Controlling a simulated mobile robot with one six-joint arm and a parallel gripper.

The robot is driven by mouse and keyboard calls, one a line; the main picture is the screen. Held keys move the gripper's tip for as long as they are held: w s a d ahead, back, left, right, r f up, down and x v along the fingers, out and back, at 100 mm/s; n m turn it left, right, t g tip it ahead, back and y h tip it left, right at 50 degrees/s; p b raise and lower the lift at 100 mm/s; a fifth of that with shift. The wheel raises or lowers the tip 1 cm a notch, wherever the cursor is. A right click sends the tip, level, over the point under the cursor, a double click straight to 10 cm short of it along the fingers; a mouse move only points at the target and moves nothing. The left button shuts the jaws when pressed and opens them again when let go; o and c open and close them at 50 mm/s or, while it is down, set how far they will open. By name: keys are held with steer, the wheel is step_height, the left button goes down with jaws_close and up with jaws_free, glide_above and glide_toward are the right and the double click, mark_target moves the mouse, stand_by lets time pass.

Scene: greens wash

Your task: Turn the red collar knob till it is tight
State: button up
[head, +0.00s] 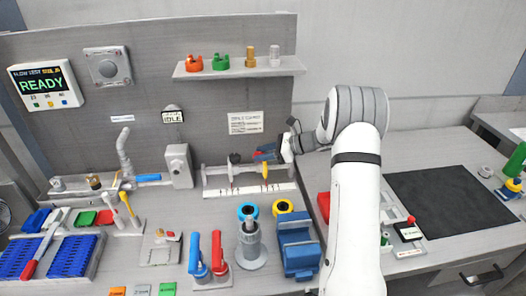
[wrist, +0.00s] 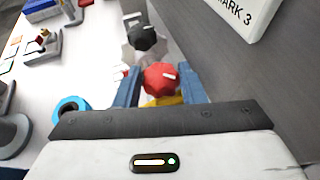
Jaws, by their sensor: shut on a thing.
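The red collar knob (wrist: 160,77) has a white mark on top and sits between the two blue fingers of my gripper (wrist: 159,86) in the wrist view. My gripper is shut on it from both sides. Yellow shows just under the knob. In the head view my gripper (head: 265,153) is at the right part of the rail fixture (head: 215,191) and mostly hides the red knob. A black knob (wrist: 142,37) with a pale mark stands beyond the red one; it also shows in the head view (head: 234,158). I cannot tell how tight the red knob is.
The back panel with a white card (wrist: 245,14) is close on the wrist view's right. A shelf (head: 240,68) hangs above. The dark mat (head: 440,210) is clear.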

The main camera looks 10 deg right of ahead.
steer(key=shift+w+n+g+y+p, duration=0.2)
steer(key=shift+n+g+p, duration=0.05)
steer(key=shift+n+g, duration=1)
steer(key=shift+w+n+g+y+p, duration=0.15)
steer(key=shift+n+g+y+p, duration=0.1)
steer(key=shift+n+g, duration=0.95)
steer(key=shift+g, duration=0.45)
steer(key=o, duration=1)
steer(key=shift+d, duration=0.1)
steer(key=b+v, duration=0.1)
steer(key=v, duration=0.6)
steer(key=shift+d+r, duration=0.2)
steer(key=shift+d, duration=0.1)
